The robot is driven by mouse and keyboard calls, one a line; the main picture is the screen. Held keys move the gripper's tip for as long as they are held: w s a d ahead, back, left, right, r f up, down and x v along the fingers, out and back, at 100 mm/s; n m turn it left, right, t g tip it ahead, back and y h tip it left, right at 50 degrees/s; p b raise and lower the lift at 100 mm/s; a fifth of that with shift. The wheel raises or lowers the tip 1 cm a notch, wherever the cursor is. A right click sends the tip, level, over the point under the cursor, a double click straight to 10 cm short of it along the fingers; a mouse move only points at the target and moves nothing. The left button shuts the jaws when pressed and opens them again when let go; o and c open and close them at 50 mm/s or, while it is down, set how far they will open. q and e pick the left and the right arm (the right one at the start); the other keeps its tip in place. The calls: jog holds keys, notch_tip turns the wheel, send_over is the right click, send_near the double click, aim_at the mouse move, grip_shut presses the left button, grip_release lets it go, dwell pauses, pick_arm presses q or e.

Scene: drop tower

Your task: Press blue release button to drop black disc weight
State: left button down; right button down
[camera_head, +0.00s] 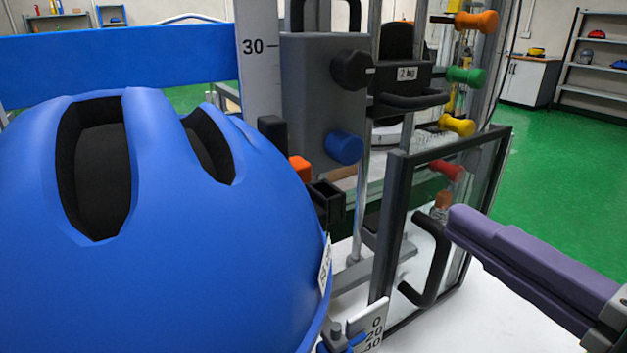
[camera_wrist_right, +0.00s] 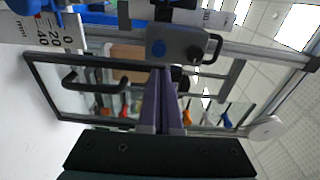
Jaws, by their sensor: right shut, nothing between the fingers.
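The blue release button (camera_head: 345,147) is a round knob on the front of a grey release box (camera_head: 310,105) on the tower. A black weight marked 2 kg (camera_head: 405,78) sits right of the box, beside the tower's metal posts. My right gripper (camera_head: 457,222) has purple fingers and is shut and empty, to the right of and below the button, clearly apart from it. In the wrist view its fingers (camera_wrist_right: 162,75) point up toward the box. My left gripper is not in view.
A large blue helmet (camera_head: 180,270) fills the left foreground. A dark-framed clear door (camera_head: 400,230) with a black handle (camera_head: 432,262) stands between my right gripper and the tower. Coloured knobs, including a green one (camera_head: 467,75), line the rack behind. Green floor is open at the right.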

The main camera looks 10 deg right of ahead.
jog(key=shift+d, duration=0.2)
jog(key=shift+w, duration=0.1)
jog(key=p, duration=0.4)
send_near(351, 151)
jog(key=shift+w+a+r, duration=0.2)
jog(key=shift+w, duration=0.2)
jog(key=x, duration=0.5)
jog(key=shift+w+f, duration=0.1)
jog(key=shift+f, duration=0.1)
jog(key=shift+w+a, duration=0.1)
jog(key=shift+w, duration=0.3)
